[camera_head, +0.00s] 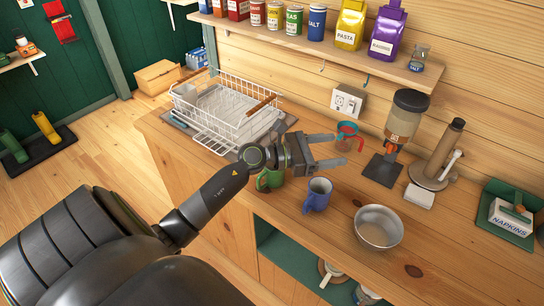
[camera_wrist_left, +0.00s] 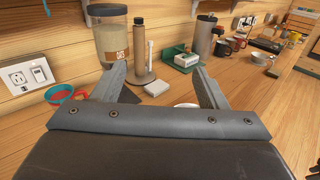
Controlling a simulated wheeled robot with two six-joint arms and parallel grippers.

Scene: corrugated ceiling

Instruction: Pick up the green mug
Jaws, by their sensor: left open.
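The green mug (camera_head: 265,182) stands on the wooden counter in the head view, partly hidden behind my left gripper and wrist. A blue mug (camera_head: 317,195) stands just to its right. My left gripper (camera_head: 335,151) is open and empty, above the counter, with its fingers pointing right, past the green mug. In the left wrist view the open fingers (camera_wrist_left: 158,90) show with nothing between them, and the green mug is not visible there. My right gripper is not in view.
A metal bowl (camera_head: 379,228) stands right of the blue mug. A white dish rack (camera_head: 226,105) is behind and left. A red and blue cup (camera_head: 347,136), a dispenser (camera_head: 405,118) and a napkin box (camera_head: 509,217) stand farther right. A shelf (camera_head: 330,47) overhangs the back.

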